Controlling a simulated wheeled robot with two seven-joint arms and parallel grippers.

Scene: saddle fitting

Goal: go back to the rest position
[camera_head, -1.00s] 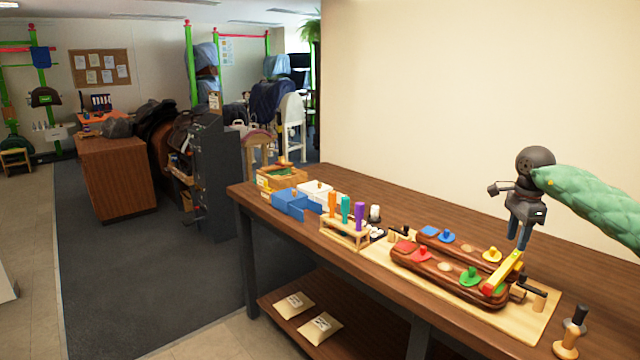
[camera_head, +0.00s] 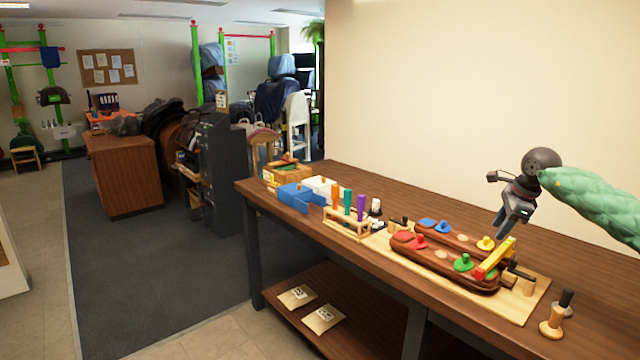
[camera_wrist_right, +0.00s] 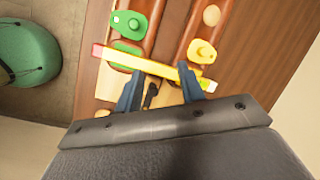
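My right gripper (camera_head: 502,232) is in the air above the right part of the workbench, with its fingers pointing down. In the right wrist view its two fingers (camera_wrist_right: 160,90) are apart with nothing held between them. Just beyond them, a yellow bar with a red end (camera_wrist_right: 145,66) lies across the two brown saddle panels. The same bar (camera_head: 495,259) shows in the head view below the gripper, apart from it. My left gripper is not in view.
The bench top behind the panels is clear.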

